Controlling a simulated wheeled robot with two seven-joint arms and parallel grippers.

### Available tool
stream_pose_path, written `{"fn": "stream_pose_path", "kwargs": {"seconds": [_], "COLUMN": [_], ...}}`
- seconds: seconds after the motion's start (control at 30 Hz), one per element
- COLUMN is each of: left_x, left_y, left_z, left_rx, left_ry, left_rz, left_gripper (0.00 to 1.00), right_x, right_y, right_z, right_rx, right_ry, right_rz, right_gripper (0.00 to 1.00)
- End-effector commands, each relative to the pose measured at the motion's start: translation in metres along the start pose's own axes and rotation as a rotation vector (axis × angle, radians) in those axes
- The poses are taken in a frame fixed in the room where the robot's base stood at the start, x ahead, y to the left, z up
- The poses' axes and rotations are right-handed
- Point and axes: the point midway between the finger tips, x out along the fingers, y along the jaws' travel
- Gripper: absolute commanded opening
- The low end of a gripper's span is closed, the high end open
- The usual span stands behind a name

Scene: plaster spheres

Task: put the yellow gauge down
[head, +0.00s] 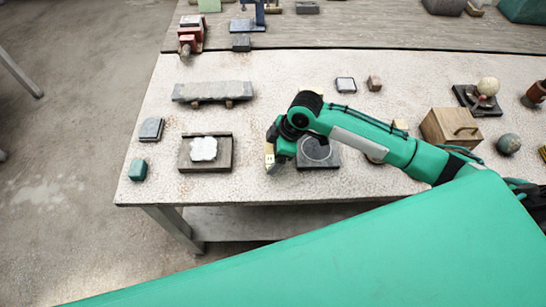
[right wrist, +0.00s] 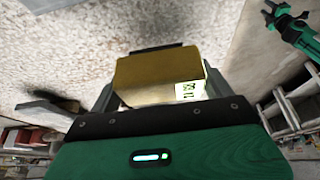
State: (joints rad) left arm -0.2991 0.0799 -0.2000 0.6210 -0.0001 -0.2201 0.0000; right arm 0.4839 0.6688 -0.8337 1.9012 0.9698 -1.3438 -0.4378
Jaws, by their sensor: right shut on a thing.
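The yellow gauge (right wrist: 160,78) is a dull yellow block with a small lit number display on one side. My right gripper (right wrist: 160,92) is shut on it, with a grey finger on either side. In the head view, the gauge (head: 269,158) is a small pale yellow piece at the tip of my right gripper (head: 272,151), over the front part of the speckled table (head: 255,185). I cannot tell whether it touches the table. A green arm end, likely my left gripper (right wrist: 272,14), shows small in the right wrist view; its jaws are unclear.
A dark square plate with a ring (head: 318,158) lies just right of the gauge, partly behind my arm. A wooden tray with a white piece (head: 204,149) is to the left. A wooden box (head: 450,126) stands right. The table between tray and gauge is clear.

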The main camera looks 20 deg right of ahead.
Motion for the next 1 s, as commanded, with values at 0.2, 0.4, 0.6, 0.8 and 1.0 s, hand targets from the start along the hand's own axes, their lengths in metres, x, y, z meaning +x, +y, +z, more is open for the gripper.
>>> {"fn": "stream_pose_path", "kwargs": {"seconds": [0.2,0.4,0.6,0.8,1.0], "left_x": [-0.006,-0.006,-0.005,-0.006,-0.006], "left_y": [0.0,0.0,0.0,0.0,0.0], "left_z": [0.0,0.0,0.001,0.001,0.001], "left_rx": [0.0,0.0,0.0,0.0,0.0], "left_ry": [-0.001,-0.001,-0.001,-0.002,-0.002], "left_rz": [0.0,0.0,0.0,0.0,0.0], "left_gripper": [0.36,0.36,0.36,0.36,0.36], "right_x": [0.029,0.033,0.036,0.036,0.032], "right_y": [-0.001,0.0,0.0,0.0,0.0], "right_z": [0.012,0.014,0.016,0.015,0.014], "right_rx": [0.002,0.0,0.001,0.0,0.0], "right_ry": [-0.001,0.0,-0.001,-0.001,0.0], "right_rz": [-0.002,0.0,-0.001,-0.001,0.0], "right_gripper": [0.63,0.63,0.63,1.0,1.0]}}
